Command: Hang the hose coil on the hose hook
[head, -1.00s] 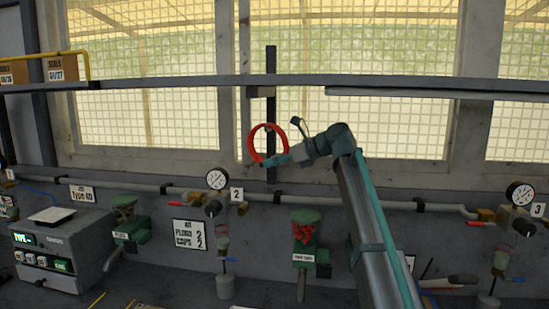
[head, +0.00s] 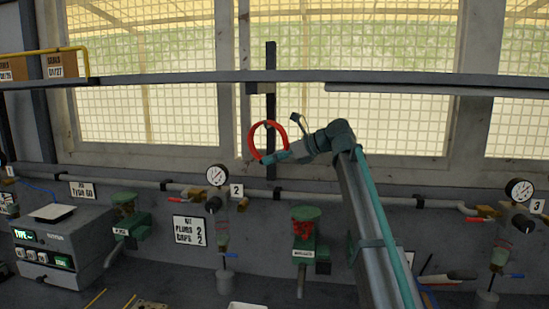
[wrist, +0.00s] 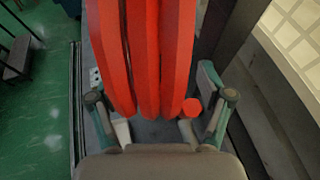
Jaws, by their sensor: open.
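The hose coil (head: 253,136) is a red ring hanging upright in front of a dark vertical post in the head view. In the wrist view the coil (wrist: 145,50) shows as several thick red strands running between my gripper's fingers. My gripper (head: 274,157) is at the coil's lower part in the head view. In the wrist view my gripper (wrist: 160,105) is open, with one finger on each side of the strands and gaps beside them. The dark post (head: 271,60) runs up behind the coil. The hook itself cannot be made out, so I cannot tell whether it bears the coil.
A long shelf rail (head: 180,82) crosses above the coil, before the gridded windows. A pipe (head: 330,198) with gauges (head: 217,175) runs along the wall below. Green valve units (head: 305,238) and a grey box (head: 62,245) stand lower down.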

